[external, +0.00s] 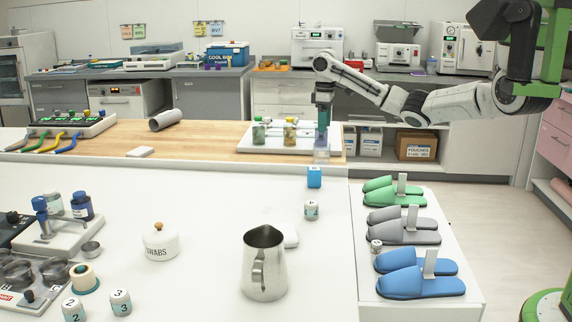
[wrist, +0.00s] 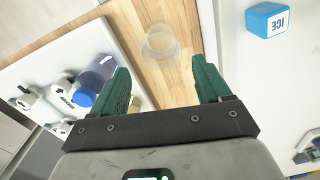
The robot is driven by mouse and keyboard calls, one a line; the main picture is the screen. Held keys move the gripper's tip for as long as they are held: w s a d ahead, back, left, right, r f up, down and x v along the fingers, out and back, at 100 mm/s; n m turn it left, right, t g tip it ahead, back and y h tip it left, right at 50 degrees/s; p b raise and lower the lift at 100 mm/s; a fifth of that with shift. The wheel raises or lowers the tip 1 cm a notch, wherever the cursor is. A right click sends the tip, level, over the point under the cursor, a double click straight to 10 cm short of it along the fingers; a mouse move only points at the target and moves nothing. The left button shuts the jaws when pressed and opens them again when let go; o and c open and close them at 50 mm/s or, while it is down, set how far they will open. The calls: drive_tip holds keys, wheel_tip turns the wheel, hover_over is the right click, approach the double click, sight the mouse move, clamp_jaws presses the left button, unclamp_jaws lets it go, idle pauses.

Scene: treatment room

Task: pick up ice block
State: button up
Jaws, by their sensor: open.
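The ice block (external: 314,177) is a small blue cube on the white counter, close to the edge of the wooden strip. In the wrist view the ice block (wrist: 267,20) is at the top right, with a white face marked ICE. My gripper (external: 322,135) points down above the wooden strip, behind the block in the external view. In the wrist view its green fingers (wrist: 163,85) are spread apart with nothing held between them. The block lies outside the fingers, beyond the right one, and is not touched.
A clear glass (wrist: 160,43) stands on the wood just ahead of my fingers. A white board (external: 262,143) with jars is to the left of my gripper. A small labelled jar (external: 311,210) and a metal pitcher (external: 264,265) stand nearer on the white counter. Slippers (external: 420,275) lie at the right.

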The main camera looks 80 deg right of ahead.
drive_tip(key=w+a+r+m+t+h+p, duration=0.1)
drive_tip(key=w+a+r+m+t, duration=0.1)
drive_tip(key=w+r, duration=0.3)
drive_tip(key=w+a+r+m+t+p, duration=0.1)
drive_tip(key=w+a+r, duration=0.2)
drive_tip(key=w+r, duration=0.15)
drive_tip(key=m+g+p, duration=0.3)
drive_tip(key=m+p, duration=0.2)
drive_tip(key=m, duration=0.7)
hover_over(314, 168)
drive_tip(key=shift+y, duration=0.4)
drive_tip(key=f, duration=1)
drive_tip(key=shift+w+f, duration=0.2)
drive_tip(key=shift+w, duration=0.15)
drive_tip(key=f, duration=0.5)
drive_tip(key=shift+s+a+f, duration=0.1)
drive_tip(key=shift+s+f, duration=0.05)
drive_tip(key=shift+s, duration=0.05)
drive_tip(key=shift+s+f+p, duration=0.2)
drive_tip(key=shift+f+p, duration=0.35)
drive_tip(key=shift+f, duration=2.3)
drive_tip(key=shift+c, duration=0.2)
